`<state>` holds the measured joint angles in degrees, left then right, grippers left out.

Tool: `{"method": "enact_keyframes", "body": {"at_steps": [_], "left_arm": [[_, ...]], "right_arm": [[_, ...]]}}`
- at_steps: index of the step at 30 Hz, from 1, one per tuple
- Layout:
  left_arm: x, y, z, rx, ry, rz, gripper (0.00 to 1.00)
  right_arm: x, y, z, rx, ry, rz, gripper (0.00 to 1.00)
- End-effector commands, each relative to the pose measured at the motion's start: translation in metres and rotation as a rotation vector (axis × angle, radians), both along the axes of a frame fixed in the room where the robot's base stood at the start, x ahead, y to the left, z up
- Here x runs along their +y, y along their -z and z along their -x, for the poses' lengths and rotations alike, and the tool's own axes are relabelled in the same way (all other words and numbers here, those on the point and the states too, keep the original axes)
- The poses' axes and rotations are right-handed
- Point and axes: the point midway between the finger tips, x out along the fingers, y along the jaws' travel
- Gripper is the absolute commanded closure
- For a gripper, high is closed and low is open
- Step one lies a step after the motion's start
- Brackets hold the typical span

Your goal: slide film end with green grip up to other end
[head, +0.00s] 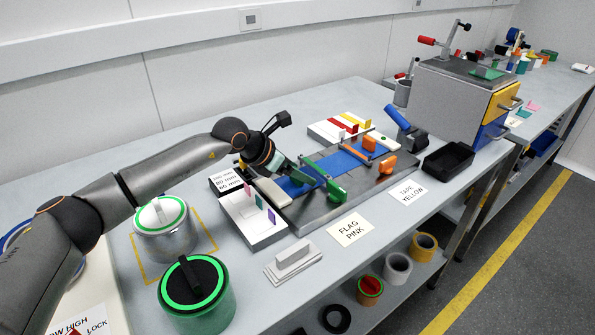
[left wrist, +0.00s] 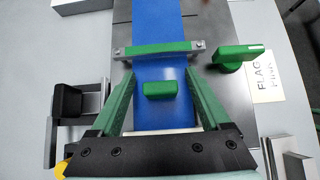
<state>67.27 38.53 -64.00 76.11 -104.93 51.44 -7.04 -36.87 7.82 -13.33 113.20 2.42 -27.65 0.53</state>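A blue film lies flat along the dark plate (head: 318,208), crossed by a green clamp bar (left wrist: 160,50) with a green knob (left wrist: 238,57). In the left wrist view a green grip (left wrist: 160,90) sits on the near blue film end (left wrist: 165,115). My left gripper (left wrist: 159,75) has its fingers spread on both sides of the green grip, with a gap on each side. In the head view my left gripper (head: 303,176) is over this film end and hides the grip. Another blue film part (head: 340,161) lies beyond the clamp, near orange clamp parts (head: 386,165). My right gripper is not in view.
Tins (head: 163,228) stand at the left. A blue-handled tool (head: 398,118), black tray (head: 448,160) and grey cabinet (head: 450,95) are at the right. Cards lie along the front edge.

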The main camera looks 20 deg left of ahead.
Motion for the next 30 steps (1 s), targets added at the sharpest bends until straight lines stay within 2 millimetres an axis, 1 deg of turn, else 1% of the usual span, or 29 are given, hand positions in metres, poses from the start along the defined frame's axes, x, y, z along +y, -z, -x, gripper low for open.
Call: {"method": "enact_keyframes", "body": {"at_steps": [7,11,14,21,24,30], "left_arm": [[0.001,0.0,0.001,0.001,0.0,-0.001,0.2],[0.006,-0.008,0.006,-0.001,-0.001,-0.001,0.2],[0.013,-0.019,0.015,-0.002,-0.001,-0.003,0.2],[0.037,-0.057,0.045,-0.002,-0.002,-0.003,0.2],[0.044,-0.07,0.056,-0.001,-0.001,-0.002,0.2],[0.053,-0.086,0.068,0.0,-0.001,-0.001,0.2]], "right_arm": [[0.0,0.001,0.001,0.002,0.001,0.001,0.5],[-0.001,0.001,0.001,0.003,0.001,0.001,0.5],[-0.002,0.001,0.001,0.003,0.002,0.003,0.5],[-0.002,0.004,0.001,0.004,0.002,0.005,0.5],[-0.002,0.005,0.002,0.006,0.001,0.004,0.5],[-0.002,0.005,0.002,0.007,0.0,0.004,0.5]]}}
